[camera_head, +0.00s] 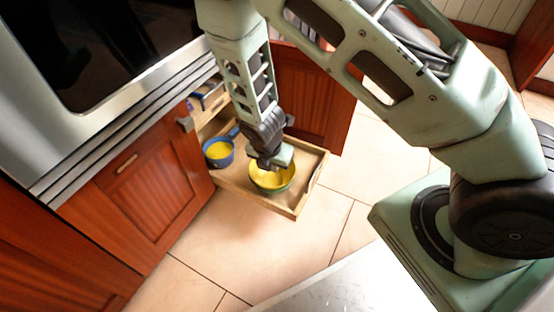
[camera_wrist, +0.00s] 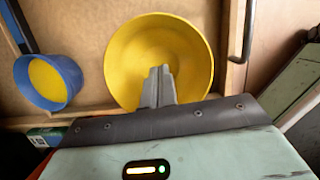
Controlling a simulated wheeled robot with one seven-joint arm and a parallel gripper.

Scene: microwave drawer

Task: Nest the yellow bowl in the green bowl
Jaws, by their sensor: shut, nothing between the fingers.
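In the wrist view the bowl (camera_wrist: 187,50) shows a wide yellow interior and rim, and no green is clear there. I cannot tell for sure whether this is the yellow bowl sitting inside the green one. My gripper (camera_head: 268,164) is directly over this bowl, pointing down. Its fingers (camera_wrist: 158,84) are shut and empty, and cover part of the bowl's near side.
A blue pan (camera_head: 218,155) with a yellow inside stands in the drawer to the left of the bowl, its handle toward the back. The wooden drawer's front wall (camera_head: 255,199) and sides surround both. A red cabinet door (camera_head: 310,95) stands to the right. Tiled floor is clear in front.

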